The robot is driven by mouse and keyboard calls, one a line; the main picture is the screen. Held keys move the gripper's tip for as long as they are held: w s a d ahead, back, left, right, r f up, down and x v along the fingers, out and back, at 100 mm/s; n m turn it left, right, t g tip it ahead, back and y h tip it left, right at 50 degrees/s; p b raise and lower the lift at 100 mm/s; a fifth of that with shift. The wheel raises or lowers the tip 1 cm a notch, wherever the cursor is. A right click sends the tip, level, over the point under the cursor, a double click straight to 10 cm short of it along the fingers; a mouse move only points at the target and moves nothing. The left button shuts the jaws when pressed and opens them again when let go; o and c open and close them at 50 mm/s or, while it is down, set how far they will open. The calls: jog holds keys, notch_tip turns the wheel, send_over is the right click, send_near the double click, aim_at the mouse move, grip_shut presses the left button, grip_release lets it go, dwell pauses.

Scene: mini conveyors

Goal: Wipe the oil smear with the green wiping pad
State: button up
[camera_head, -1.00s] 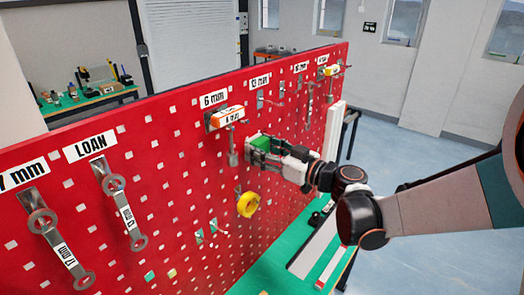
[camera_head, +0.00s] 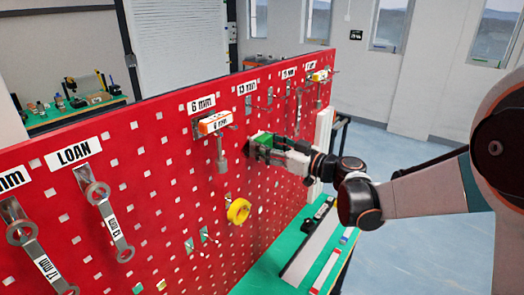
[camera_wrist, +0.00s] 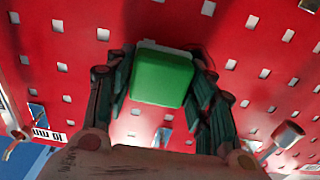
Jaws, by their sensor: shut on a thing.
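My gripper (camera_head: 260,146) is shut on the green wiping pad (camera_head: 264,139) in front of the red pegboard (camera_head: 165,165), right of the hanging 6 mm tool. In the wrist view, the pad (camera_wrist: 162,78) sits between the two dark fingers of my gripper (camera_wrist: 160,70), with its green face towards the camera and a pale edge along its top. The pad is at or very near the board; I cannot tell whether it touches. A dark patch shows on the board by the pad's upper right corner; I cannot tell whether it is the oil smear or shadow.
The 6 mm tool (camera_head: 221,150) and an orange-white block (camera_head: 214,123) hang close on the left. A yellow ring (camera_head: 238,211) hangs below. Spanners (camera_head: 104,215) hang at the far left. Several hooks stick out at the right. A green bench top (camera_head: 272,272) lies below.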

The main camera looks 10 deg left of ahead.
aim_at(241, 151)
jog(key=shift+w, duration=0.3)
jog(key=shift+s, duration=0.1)
jog(key=shift+s+a+b, duration=0.2)
jog(key=shift+s+a, duration=0.25)
jog(key=shift+s, duration=0.7)
jog(key=shift+s+a+b, duration=0.25)
jog(key=shift+s+a, duration=0.2)
jog(key=shift+s, duration=0.7)
jog(key=shift+s+a+b, duration=0.2)
jog(key=shift+s+a, duration=0.25)
jog(key=shift+s, duration=0.7)
jog(key=shift+r, duration=0.15)
jog(key=shift+w, duration=0.1)
jog(key=shift+w+d+b, duration=0.2)
jog(key=shift+w+d, duration=0.3)
jog(key=shift+w, duration=0.65)
jog(key=shift+w+d+b, duration=0.25)
jog(key=shift+w+d, duration=0.2)
jog(key=shift+w, duration=0.7)
jog(key=shift+w+d+b, duration=0.2)
jog(key=shift+w+d, duration=0.3)
jog(key=shift+w, duration=0.65)
jog(key=shift+s, duration=0.15)
